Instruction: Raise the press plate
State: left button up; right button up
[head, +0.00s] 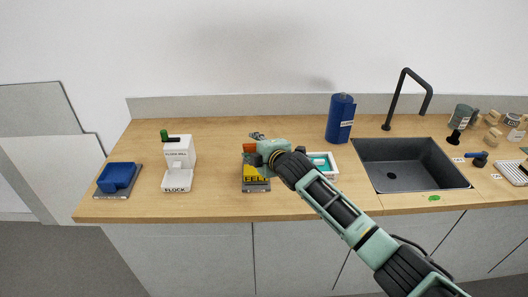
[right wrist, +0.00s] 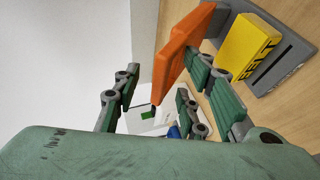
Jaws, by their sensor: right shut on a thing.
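The press, a grey base with a yellow block (head: 256,173) marked with black letters and an orange plate-like part (head: 249,147) at its back, stands mid-counter. In the right wrist view the orange part (right wrist: 183,45) rises near the yellow block (right wrist: 250,48) on the grey base (right wrist: 285,60). My right gripper (head: 262,146) reaches in from the right at the top of the press. It is shut on the orange part, though the exact contact is partly hidden by the fingers. My left gripper is out of view.
A white flock mill (head: 178,160) and a blue block on a grey base (head: 117,178) stand to the left. A white tray with teal contents (head: 334,172) sits close right of the press, partly behind my arm. A blue canister (head: 340,118) and a sink (head: 408,165) lie further right.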

jog(key=v, duration=1.2)
jog(key=shift+w, duration=0.1)
jog(key=shift+f, duration=0.1)
